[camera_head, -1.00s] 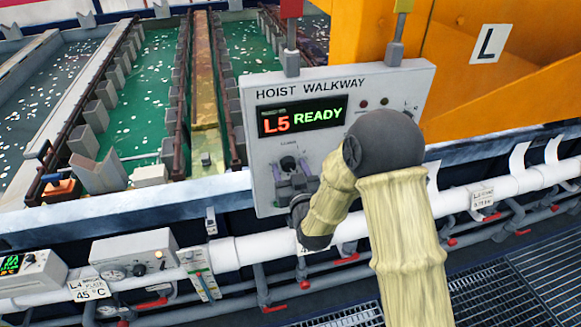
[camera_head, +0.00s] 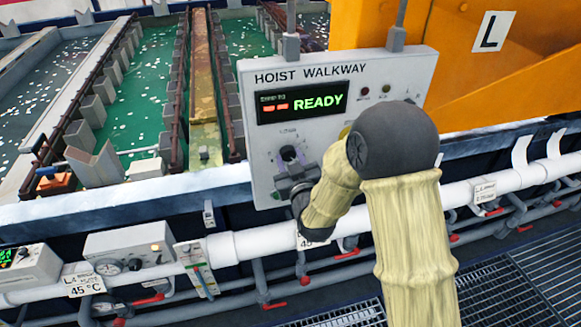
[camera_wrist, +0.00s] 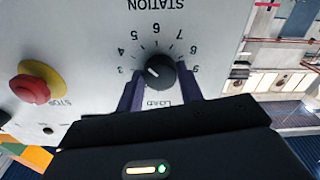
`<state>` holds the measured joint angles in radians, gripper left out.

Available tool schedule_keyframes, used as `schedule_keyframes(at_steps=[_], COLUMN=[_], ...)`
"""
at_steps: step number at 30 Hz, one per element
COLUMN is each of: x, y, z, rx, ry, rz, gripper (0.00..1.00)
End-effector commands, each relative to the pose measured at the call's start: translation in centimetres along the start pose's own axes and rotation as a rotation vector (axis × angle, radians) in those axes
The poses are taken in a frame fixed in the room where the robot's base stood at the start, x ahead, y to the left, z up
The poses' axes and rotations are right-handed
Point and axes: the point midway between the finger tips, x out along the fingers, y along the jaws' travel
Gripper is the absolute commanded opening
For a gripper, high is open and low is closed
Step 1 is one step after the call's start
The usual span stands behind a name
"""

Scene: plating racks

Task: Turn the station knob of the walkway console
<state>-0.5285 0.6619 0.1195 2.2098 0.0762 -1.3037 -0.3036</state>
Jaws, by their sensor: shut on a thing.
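The grey walkway console (camera_head: 262,110) is labelled HOIST WALKWAY. Its display (camera_head: 302,102) reads READY in green, with two red blocks at its left. The dark round station knob (camera_wrist: 161,71) sits inside a ring of numbers, upside down in the wrist view, with STATION and LOAD lettering. Its white mark points to the picture's upper left, roughly toward 4. My gripper (camera_wrist: 161,82) is shut on the knob, with one purple finger on each side. In the head view the knob (camera_head: 289,154) shows just above my gripper (camera_head: 293,178).
A red stop button (camera_wrist: 30,88) on a yellow base is on the console face. A white pipe (camera_head: 262,243) runs below the console, with a smaller control box (camera_head: 130,248) to the left. Green tanks (camera_head: 150,85) lie behind.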

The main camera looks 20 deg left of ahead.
Motion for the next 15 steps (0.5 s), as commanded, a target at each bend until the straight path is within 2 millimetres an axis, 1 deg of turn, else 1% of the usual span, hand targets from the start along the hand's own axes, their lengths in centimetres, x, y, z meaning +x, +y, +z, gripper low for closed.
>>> schedule_keyframes(at_steps=[1, 9, 15], x=[-0.02, -0.01, 0.00], y=[-0.14, -0.10, -0.02], z=[0.61, 0.49, 0.30], rx=[-0.032, -0.211, -0.290], ry=[0.001, 0.000, -0.002], rz=[0.000, -0.001, -0.001], gripper=[0.14, 0.14, 0.14])
